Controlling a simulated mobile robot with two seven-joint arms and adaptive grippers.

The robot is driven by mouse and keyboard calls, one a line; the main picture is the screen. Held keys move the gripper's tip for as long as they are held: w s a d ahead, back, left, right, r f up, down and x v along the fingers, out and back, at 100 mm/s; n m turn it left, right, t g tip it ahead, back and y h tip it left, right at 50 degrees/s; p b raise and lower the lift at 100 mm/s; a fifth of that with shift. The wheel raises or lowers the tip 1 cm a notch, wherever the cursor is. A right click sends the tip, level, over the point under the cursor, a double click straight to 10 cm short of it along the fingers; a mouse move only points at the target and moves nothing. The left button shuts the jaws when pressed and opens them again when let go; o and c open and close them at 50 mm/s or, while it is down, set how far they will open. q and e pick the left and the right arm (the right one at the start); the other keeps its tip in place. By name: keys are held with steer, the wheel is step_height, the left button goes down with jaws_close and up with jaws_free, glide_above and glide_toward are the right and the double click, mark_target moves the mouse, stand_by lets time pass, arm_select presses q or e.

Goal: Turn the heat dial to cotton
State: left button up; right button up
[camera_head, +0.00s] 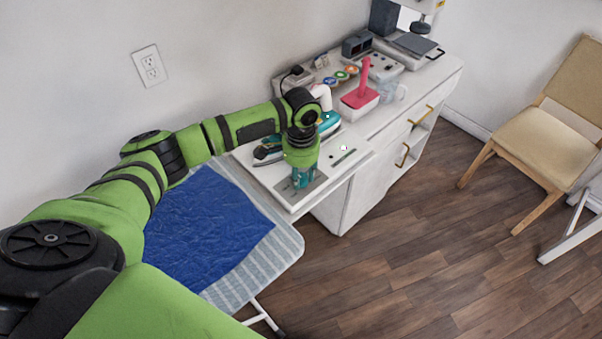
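A teal and white iron (328,123) lies on the white cabinet's low front board (347,165). My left arm crosses in front of it and hides its middle; its dark end (264,152) shows left of my wrist. No heat dial or marking can be made out at this size. My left gripper (301,181) points down over a grey plate on the board, in front of the iron. Its fingers are small and mostly hidden, so I cannot tell whether they are open or shut, or whether they touch anything. My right gripper is not in view.
Behind the iron stand a white box with a pink upright item (364,80), a clear jug (394,91), coloured spools (342,75) and a sewing machine (418,28). An ironing board with blue cloth (205,228) lies beneath my arm. A chair (545,135) stands right; the floor between is clear.

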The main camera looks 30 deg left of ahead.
arm_select(q)
steer(key=shift+r+m+p, duration=0.1)
steer(key=shift+m+p, duration=0.75)
steer(key=shift+m, duration=0.05)
steer(key=m+p, duration=0.1)
steer(key=m, duration=0.1)
steer(key=shift+m, duration=0.3)
steer(key=m+p, duration=0.1)
steer(key=m, duration=0.2)
steer(key=shift+p, duration=0.3)
steer(key=shift+m+p, duration=0.3)
steer(key=shift+m, duration=1.8)
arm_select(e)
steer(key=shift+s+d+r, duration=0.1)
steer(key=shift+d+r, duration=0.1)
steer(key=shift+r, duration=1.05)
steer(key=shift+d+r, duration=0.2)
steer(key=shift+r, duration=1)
